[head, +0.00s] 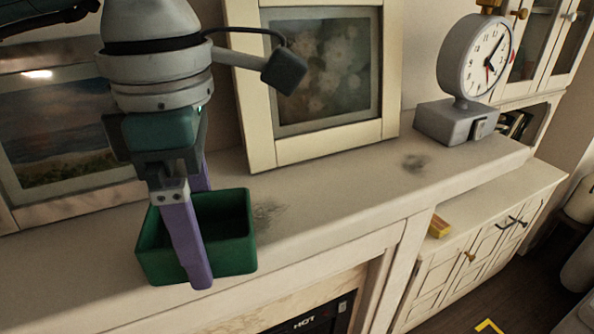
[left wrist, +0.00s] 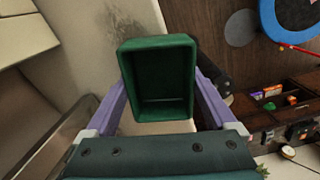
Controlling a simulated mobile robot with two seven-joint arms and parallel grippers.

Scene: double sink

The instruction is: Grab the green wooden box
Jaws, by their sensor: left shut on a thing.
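The green wooden box (head: 233,259) is an open-topped box on the white mantel shelf in the head view, near its front edge. It also shows in the middle of the left wrist view (left wrist: 158,75), and it looks empty inside. My left gripper (head: 203,240) comes down from above with purple fingers. One finger lies against the box's near side and the other is mostly hidden behind it. In the left wrist view, the fingers flank the box on both sides, and the gripper is shut on it. My right gripper is in neither view.
A framed flower picture (head: 326,72) leans on the wall behind the shelf (head: 340,195). A seascape picture (head: 60,130) stands at the left. A grey clock (head: 478,58) stands at the right end. A lower cabinet (head: 480,235) holds a small yellow box (head: 439,227). The shelf between box and clock is clear.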

